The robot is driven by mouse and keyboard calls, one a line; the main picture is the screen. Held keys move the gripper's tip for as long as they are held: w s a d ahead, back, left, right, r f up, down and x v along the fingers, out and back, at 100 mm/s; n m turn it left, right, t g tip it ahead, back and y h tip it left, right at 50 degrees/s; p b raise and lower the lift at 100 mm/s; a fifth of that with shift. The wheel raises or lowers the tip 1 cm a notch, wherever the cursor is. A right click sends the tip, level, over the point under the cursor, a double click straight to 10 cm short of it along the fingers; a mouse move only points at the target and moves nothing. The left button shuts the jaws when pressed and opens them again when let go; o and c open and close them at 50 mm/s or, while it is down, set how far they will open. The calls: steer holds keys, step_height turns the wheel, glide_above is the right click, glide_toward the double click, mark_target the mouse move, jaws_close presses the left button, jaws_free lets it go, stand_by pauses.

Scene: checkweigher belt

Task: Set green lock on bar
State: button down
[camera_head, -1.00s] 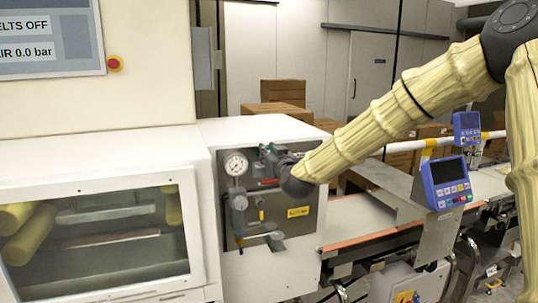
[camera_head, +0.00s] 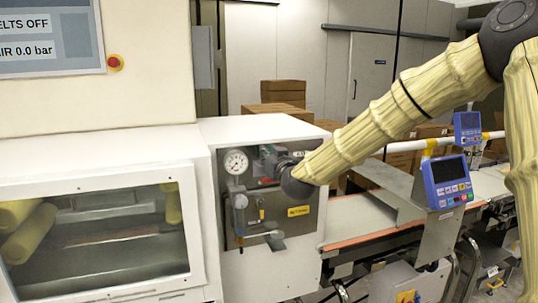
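My gripper (camera_head: 272,165) is at the grey pneumatic panel (camera_head: 287,235) on the white cabinet, just right of the round pressure gauge (camera_head: 236,162). It is small in the picture and partly behind my dark wrist, so its fingers do not show clearly. I cannot make out a green lock; it may be hidden at my gripper or too small to tell. A bar for it cannot be told apart from the small fittings around the regulator (camera_head: 239,201). A lever-like grey part (camera_head: 275,243) sticks out lower on the panel.
A yellow label (camera_head: 298,211) is on the panel. The cabinet display (camera_head: 50,40) reads belts off and air 0.0 bar, with a red button (camera_head: 115,63) beside it. The conveyor (camera_head: 365,225) and a blue control box (camera_head: 447,182) stand to the right, under my arm.

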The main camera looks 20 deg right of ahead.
steer(key=shift+f+b, duration=1.25)
steer(key=shift+f, duration=0.6)
steer(key=c, duration=1.2)
jaws_free()
steer(key=shift+c, duration=0.2)
steer(key=s, duration=1.2)
steer(key=s+a+f+g, duration=0.1)
steer(key=s+f+g, duration=0.25)
steer(key=f, duration=1.05)
steer(key=s+a+f+g, duration=0.15)
steer(key=s+f, duration=0.35)
steer(key=f, duration=0.8)
steer(key=s+a+f+g, duration=0.1)
steer(key=s+f+g, duration=0.3)
steer(key=f, duration=1)
steer(key=s+f+g, duration=0.3)
steer(key=s+f, duration=0.4)
steer(key=s, duration=0.4)
steer(key=s+f+g, duration=0.3)
steer(key=s+f, duration=0.5)
steer(key=s, duration=0.4)
steer(key=s+f+g, duration=0.3)
steer(key=s+f, duration=0.4)
steer(key=s, duration=0.4)
steer(key=shift+s+f+m+h, duration=0.2)
steer(key=shift+s+m+h, duration=0.1)
steer(key=shift+m, duration=0.1)
